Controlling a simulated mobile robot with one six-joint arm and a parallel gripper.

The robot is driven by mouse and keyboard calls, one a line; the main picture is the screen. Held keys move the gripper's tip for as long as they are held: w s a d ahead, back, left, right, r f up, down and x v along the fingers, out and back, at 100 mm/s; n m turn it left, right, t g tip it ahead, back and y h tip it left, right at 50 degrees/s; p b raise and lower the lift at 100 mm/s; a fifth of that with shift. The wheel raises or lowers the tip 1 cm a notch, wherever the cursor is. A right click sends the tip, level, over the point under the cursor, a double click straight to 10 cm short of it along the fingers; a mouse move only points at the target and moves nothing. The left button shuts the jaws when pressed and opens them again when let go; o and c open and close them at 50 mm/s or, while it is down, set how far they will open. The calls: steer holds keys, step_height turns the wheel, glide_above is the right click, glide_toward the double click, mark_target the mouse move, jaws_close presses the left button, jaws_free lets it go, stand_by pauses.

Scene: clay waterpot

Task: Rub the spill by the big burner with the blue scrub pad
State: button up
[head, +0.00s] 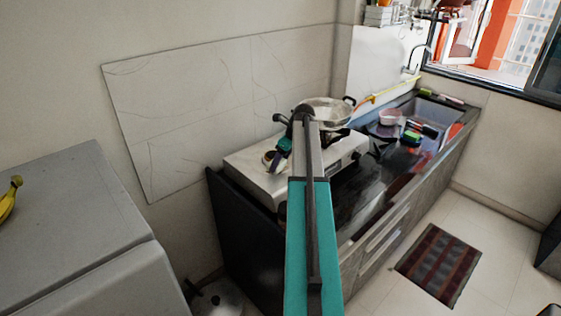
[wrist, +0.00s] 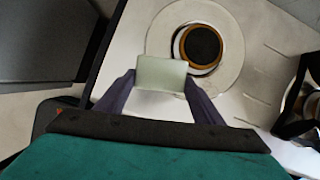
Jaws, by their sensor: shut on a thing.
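My gripper (wrist: 160,84) is shut on a pale grey-green pad (wrist: 160,73); no clear blue shows on it. In the wrist view the pad is above the white stove top (wrist: 262,72), overlapping the near left edge of a round burner (wrist: 204,46) with a dark centre and an orange-brown ring. I cannot tell whether the pad touches the surface. In the head view my gripper (head: 278,156) is over the left part of the stove (head: 249,181), and my arm covers its middle. I cannot make out a spill in either view.
A metal pan (head: 328,108) stands at the stove's right back. Right of it the dark counter (head: 378,170) holds a pink bowl (head: 390,117) and several small items near the sink. A grey cabinet (head: 75,195) with bananas (head: 9,199) stands at left, apart from the stove.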

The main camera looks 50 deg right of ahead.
mark_target(286, 162)
steer(key=shift+f+b, duration=0.3)
steer(key=shift+f, duration=0.85)
stand_by(1.1)
steer(key=shift+d, duration=0.1)
steer(key=shift+s+d+r+p, duration=0.1)
steer(key=shift+d+p, duration=0.35)
steer(key=shift+d, duration=1.1)
steer(key=shift+s+d+p, duration=0.15)
steer(key=shift+d+p, duration=0.3)
steer(key=shift+d, duration=0.95)
steer(key=shift+s+d+f, duration=0.1)
steer(key=shift+d+f, duration=0.1)
steer(key=shift+d, duration=0.1)
steer(key=shift+d, duration=0.1)
